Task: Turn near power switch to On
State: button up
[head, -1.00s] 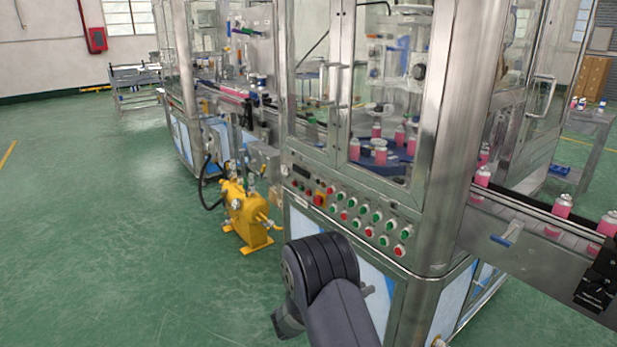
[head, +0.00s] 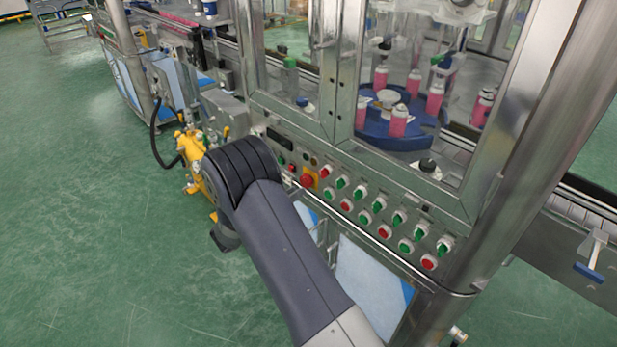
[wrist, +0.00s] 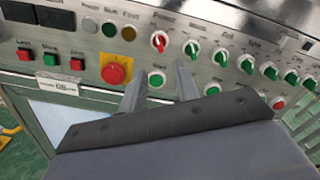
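The power switch is a red knob (wrist: 158,42) on a white round base, under a label reading "Power" in the wrist view. In the head view it is the red knob (head: 326,173) at the left end of the upper knob row. Its handle looks near upright; I cannot read its On or Off marks. My gripper (wrist: 160,72) is open and empty in the wrist view. Its two grey fingers point up at the panel, with their tips below the power switch and apart from it in the picture. In the head view my arm hides the gripper.
A red emergency stop (wrist: 116,70) on a yellow plate sits left of the fingers. A green start button (wrist: 156,79) shows between them. Several green knobs (wrist: 192,50) run rightward. A yellow pump (head: 190,150) stands left of the machine. Open green floor lies left.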

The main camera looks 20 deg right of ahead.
aim_at(324, 173)
jog(key=p+x, duration=0.1)
jog(key=x, duration=0.9)
jog(key=shift+w, duration=0.1)
grip_shut()
